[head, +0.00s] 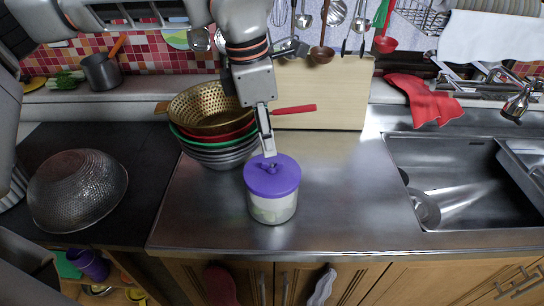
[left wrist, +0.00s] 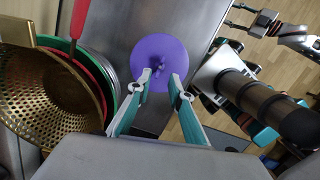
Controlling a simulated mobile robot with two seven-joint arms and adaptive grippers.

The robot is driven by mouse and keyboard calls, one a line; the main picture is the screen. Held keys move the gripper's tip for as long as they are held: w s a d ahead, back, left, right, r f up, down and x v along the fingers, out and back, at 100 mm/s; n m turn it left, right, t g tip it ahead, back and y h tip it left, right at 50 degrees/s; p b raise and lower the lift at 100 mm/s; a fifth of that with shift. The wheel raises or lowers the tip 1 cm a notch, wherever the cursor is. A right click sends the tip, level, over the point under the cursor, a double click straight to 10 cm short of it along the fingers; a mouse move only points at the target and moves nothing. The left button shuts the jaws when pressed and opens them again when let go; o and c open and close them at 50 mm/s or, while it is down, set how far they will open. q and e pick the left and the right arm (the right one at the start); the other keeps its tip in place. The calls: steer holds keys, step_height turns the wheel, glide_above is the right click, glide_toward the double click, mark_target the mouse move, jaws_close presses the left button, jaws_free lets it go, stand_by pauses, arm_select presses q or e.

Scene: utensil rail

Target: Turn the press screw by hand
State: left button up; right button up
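The press is a clear jar (head: 272,208) with a purple lid (head: 272,176) on the steel counter; something pale shows inside. A small purple screw knob (head: 268,165) stands at the lid's middle and also shows in the left wrist view (left wrist: 157,70). My left gripper (head: 268,154) points down at the knob from above. In the left wrist view its two fingers (left wrist: 161,80) are apart, with the tips over the lid on the near side of the knob; contact cannot be told. My right gripper (left wrist: 246,17) is small, away from the press, with its fingers apart.
Stacked bowls and a gold colander (head: 205,108) stand close left of the press, with a red handle (head: 295,109) sticking out. A cutting board (head: 325,95) leans behind. The sink (head: 460,180) is at right; the counter between is clear. Utensils hang above.

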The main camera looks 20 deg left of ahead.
mark_target(272, 163)
arm_select(q)
steer(key=f+b, duration=0.2)
steer(key=f, duration=0.1)
steer(key=f+b, duration=0.1)
steer(key=f, duration=0.1)
steer(key=shift+w+d, duration=0.2)
steer(key=shift+d, duration=0.15)
steer(key=shift+f, duration=0.1)
jaws_close()
arm_select(e)
steer(key=shift+s+f, duration=0.2)
steer(key=shift+f, duration=1.75)
